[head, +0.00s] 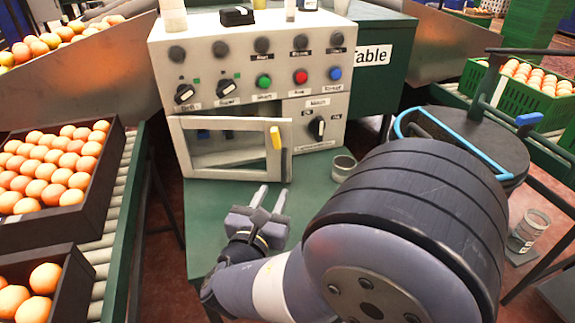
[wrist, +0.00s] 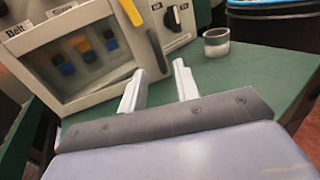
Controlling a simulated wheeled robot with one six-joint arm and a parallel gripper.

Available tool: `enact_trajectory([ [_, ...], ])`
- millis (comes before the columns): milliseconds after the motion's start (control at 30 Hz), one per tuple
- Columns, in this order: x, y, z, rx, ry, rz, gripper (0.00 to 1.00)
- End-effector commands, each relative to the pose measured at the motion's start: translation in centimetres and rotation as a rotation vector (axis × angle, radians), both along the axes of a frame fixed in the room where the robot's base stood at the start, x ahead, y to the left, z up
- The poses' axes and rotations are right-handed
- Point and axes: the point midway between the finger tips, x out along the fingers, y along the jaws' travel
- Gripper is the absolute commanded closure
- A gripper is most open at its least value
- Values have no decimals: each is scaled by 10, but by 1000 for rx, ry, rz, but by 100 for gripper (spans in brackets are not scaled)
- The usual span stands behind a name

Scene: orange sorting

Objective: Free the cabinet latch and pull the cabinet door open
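The cream cabinet (head: 222,52) stands on the green table. Its windowed door (head: 187,146) is at the lower left of its front, with a yellow handle (head: 275,138) near the right edge. The door's right edge appears to stand slightly out from the cabinet. A black latch knob (head: 317,127) sits right of the door, its pointer near upright.
A small grey cup (head: 343,168) stands on the green table (head: 222,215), right of the cabinet; it also shows in the wrist view (wrist: 216,42). More knobs and coloured buttons line the upper panel. Orange crates (head: 112,160) flank the left. The tabletop before the door is clear.

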Motion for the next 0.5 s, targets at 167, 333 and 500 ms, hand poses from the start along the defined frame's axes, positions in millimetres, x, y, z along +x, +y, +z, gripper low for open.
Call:
enact_trajectory([
  [167, 8, 3, 0, -14, -9, 15, 70],
  [333, 31, -5, -1, -11, -9, 11, 70],
  [500, 59, -13, -1, -11, -9, 10, 70],
])
